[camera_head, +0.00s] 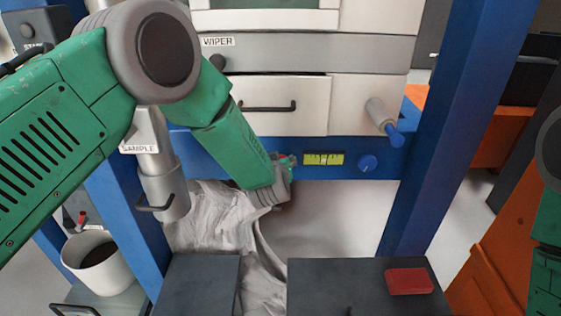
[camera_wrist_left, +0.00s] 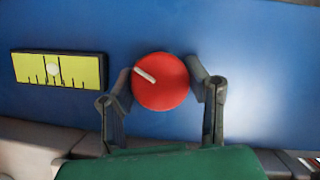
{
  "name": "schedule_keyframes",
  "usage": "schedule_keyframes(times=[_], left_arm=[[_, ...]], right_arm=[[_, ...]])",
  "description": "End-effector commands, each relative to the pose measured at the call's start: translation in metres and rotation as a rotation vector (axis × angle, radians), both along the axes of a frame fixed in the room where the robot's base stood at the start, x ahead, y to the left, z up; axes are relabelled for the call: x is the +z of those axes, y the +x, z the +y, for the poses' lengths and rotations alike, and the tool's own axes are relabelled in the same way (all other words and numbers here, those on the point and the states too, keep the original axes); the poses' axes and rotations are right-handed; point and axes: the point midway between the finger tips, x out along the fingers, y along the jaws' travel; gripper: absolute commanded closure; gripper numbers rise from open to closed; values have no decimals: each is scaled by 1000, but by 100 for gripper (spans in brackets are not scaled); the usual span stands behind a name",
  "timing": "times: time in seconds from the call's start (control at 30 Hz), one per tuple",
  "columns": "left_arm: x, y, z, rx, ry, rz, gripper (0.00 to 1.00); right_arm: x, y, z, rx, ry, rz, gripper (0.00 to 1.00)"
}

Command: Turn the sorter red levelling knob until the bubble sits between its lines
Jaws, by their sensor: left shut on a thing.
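The red levelling knob (camera_wrist_left: 160,85) is on a blue beam, with a white pointer line toward its upper left in the left wrist view. My left gripper (camera_head: 285,172) is shut on it, one finger on each side. In the head view the knob is mostly hidden behind that gripper. The yellow-green level (camera_wrist_left: 82,70) is beside the knob and also shows in the head view (camera_head: 335,159). Its pale round bubble (camera_wrist_left: 54,69) lies close to a long dark line, seeming to overlap it; whether it sits between the lines is hard to tell. My right gripper is out of view.
A blue knob (camera_head: 368,163) is right of the level on the same beam (camera_head: 395,158). A drawer (camera_head: 285,118) and a blue-tipped handle (camera_head: 383,115) are above. Below are a crumpled grey bag (camera_head: 205,222), dark tops and a red block (camera_head: 409,281). Blue posts flank the space.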

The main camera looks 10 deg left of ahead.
Motion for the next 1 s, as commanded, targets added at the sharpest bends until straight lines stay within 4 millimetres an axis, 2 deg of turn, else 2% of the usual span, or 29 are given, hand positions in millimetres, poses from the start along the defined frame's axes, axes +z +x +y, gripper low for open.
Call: schedule_keyframes(times=[0.03, 0.23, 0.27, 0.3, 0.7, 0.87, 1.0], left_arm=[[-10, -6, -3, -6, -1, 22, 87], [-10, -6, -3, -6, -2, 23, 87], [-10, -6, -3, -6, -2, 22, 47], [-9, -5, -3, -7, -2, 21, 35], [-1, -8, -2, -3, -2, 8, 35], [8, -29, -4, -5, -1, 8, 35], [19, -58, -7, -5, 0, 10, 35]], right_arm=[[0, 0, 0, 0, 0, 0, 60], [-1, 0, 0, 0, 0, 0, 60], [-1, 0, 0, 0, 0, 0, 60], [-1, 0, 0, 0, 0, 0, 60], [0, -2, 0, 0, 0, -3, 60], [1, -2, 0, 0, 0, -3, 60], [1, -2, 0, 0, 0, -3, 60]])
